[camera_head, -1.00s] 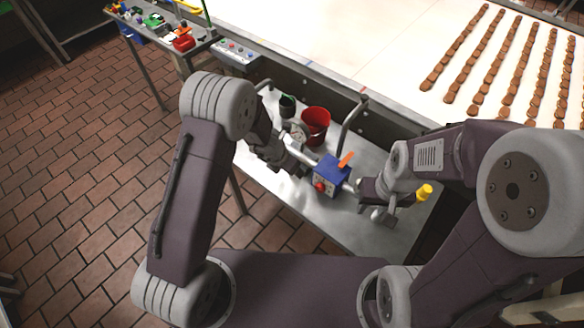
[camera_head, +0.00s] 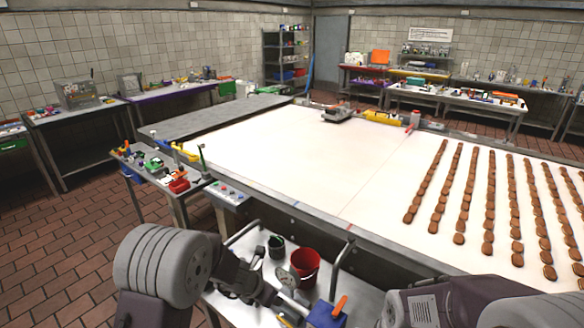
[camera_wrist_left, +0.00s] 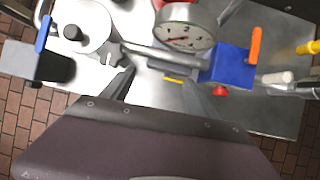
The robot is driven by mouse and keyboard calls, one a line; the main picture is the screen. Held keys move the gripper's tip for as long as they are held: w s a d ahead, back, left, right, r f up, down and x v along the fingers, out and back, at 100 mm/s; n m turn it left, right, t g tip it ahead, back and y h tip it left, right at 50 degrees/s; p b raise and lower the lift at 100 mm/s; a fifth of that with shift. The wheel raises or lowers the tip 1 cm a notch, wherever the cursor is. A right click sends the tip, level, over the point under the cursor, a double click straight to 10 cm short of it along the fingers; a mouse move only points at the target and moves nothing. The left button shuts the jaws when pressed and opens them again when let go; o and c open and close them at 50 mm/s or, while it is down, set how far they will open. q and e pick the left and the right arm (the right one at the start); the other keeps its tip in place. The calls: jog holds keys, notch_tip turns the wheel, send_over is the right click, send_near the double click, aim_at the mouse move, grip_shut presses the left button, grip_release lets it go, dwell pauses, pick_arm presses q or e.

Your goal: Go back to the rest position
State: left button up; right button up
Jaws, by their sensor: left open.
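My left gripper (camera_head: 268,295) hangs over the steel cart at the bottom of the head view. In the left wrist view its dark fingers (camera_wrist_left: 158,88) stand apart, with nothing seen held between them. Below and ahead of them lie a metal pipe tool and a round dial gauge (camera_wrist_left: 187,38). The blue box (camera_wrist_left: 232,65) with an orange lever is right of the fingers. My right arm (camera_head: 445,303) shows at the bottom right of the head view; its gripper is cut off there. A grey part at the wrist view's right edge may belong to it, but I cannot tell.
The cart (camera_head: 230,308) carries a red bucket (camera_head: 305,268) and a dark green cup (camera_head: 276,246). Beyond it is a wide white conveyor (camera_head: 300,165) with rows of brown biscuits (camera_head: 462,195). A side table (camera_head: 150,172) with small items stands left. Brick floor (camera_head: 60,250) is open there.

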pick_arm(q)
notch_tip(320, 180, up, 5)
jog(key=s+a+m, duration=0.2)
jog(key=m, duration=0.1)
jog(key=s+a+m+g+y, duration=0.1)
jog(key=s+a+m, duration=0.3)
jog(key=s+m, duration=0.5)
jog(key=s+a+m+g+y, duration=0.1)
jog(key=s+a+m+g, duration=0.2)
jog(key=s+m, duration=0.7)
jog(key=a+m, duration=0.1)
jog(key=m, duration=0.5)
jog(key=shift+f+m, duration=0.3)
jog(key=shift+f, duration=0.05)
